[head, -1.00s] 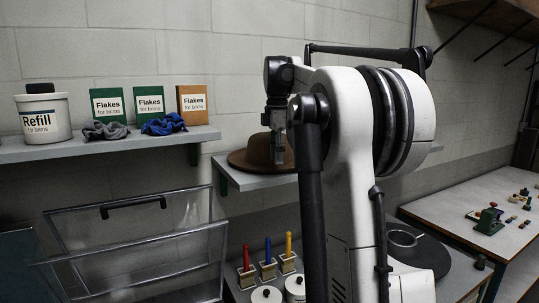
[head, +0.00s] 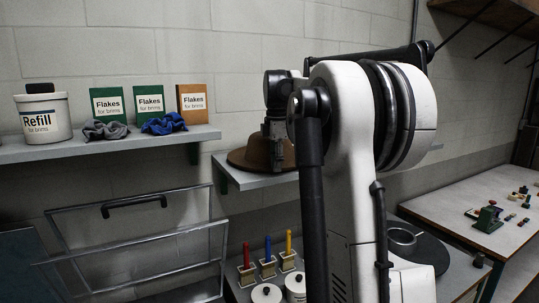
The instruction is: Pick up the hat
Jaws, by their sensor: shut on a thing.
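The brown hat (head: 249,155) sits on a small grey wall shelf (head: 236,178) left of my arm. Its brim rests on or just at the shelf top. My gripper (head: 276,145) points down at the hat's crown and is shut on it. My arm covers the right part of the hat, and the exact finger contact is hard to make out.
A longer shelf (head: 100,146) at left holds a Refill tub (head: 43,118), Flakes boxes (head: 148,101) and cloths. Below are a clear-panelled frame (head: 135,235), colored-handled tools (head: 268,250) and a dark round plate (head: 428,255). A table (head: 450,205) with small parts stands right.

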